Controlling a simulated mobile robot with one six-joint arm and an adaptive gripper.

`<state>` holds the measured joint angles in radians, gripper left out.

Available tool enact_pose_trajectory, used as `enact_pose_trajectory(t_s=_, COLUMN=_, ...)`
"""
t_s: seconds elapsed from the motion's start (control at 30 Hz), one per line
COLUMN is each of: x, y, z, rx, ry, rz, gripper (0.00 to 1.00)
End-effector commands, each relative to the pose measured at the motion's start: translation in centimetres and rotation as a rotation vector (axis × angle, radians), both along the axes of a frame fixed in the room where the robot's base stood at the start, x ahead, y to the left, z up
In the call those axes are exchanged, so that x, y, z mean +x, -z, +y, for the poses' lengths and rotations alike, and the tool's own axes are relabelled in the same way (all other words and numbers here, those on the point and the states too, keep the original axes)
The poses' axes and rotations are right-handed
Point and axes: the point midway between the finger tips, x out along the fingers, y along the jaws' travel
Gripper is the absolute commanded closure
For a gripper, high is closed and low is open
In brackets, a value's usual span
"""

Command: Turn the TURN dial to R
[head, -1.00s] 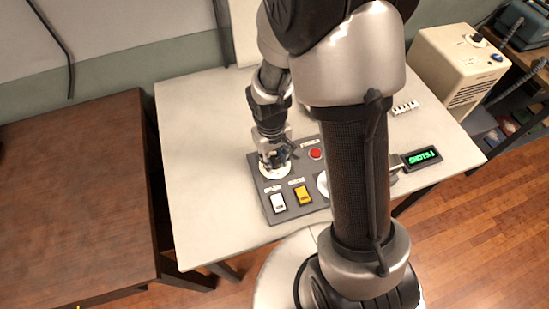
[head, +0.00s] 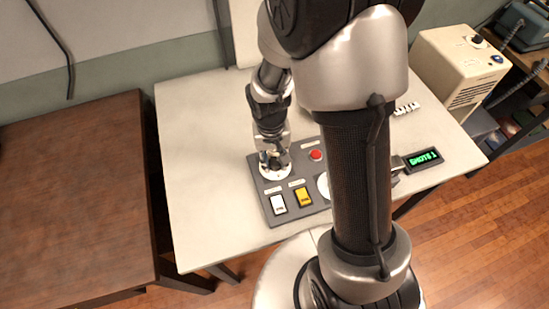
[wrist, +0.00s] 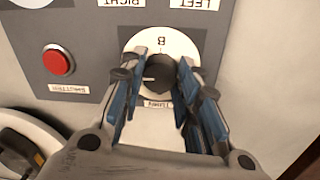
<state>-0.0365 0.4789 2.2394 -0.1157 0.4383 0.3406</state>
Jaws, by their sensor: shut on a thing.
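The TURN dial has a dark round knob (wrist: 159,70) on a white disc (wrist: 182,46), with its label upside down below it in the wrist view. A letter that looks like B or R shows on the disc above the knob, too small to read surely. A pale mark on the knob points left in that view. My gripper (wrist: 157,82) is shut on the knob, with one blue-padded finger on each side. In the head view my gripper (head: 272,160) is down over the dial's white disc (head: 275,174), and hides the knob.
The grey panel (head: 262,196) holds a red shutter button (head: 316,155), a white switch (head: 278,204) and a yellow switch (head: 303,197). A display (head: 423,158) reads SHOTS 1. A beige machine (head: 455,75) stands at the right. The table's left side is clear.

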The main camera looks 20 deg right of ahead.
Motion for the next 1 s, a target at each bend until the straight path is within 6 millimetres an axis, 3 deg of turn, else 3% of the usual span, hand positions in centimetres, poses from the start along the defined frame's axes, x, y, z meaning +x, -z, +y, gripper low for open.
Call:
enact_pose_trajectory(t_s=0.17, x=0.2, y=-0.1, z=0.0, rx=0.0, ry=-0.001, rz=-0.005, gripper=0.94)
enact_pose_trajectory(t_s=0.2, x=0.2, y=-0.1, z=0.0, rx=0.0, ry=-0.001, rz=-0.005, gripper=0.7)
enact_pose_trajectory(t_s=0.5, x=0.1, y=0.0, z=0.0, rx=0.0, ry=-0.002, rz=-0.002, gripper=0.5)
enact_pose_trajectory(t_s=0.83, x=0.1, y=-0.1, z=0.0, rx=0.0, ry=-0.002, rz=-0.001, gripper=0.49)
enact_pose_trajectory(t_s=1.0, x=0.2, y=-1.9, z=0.1, rx=0.0, ry=-0.002, rz=-0.006, gripper=0.49)
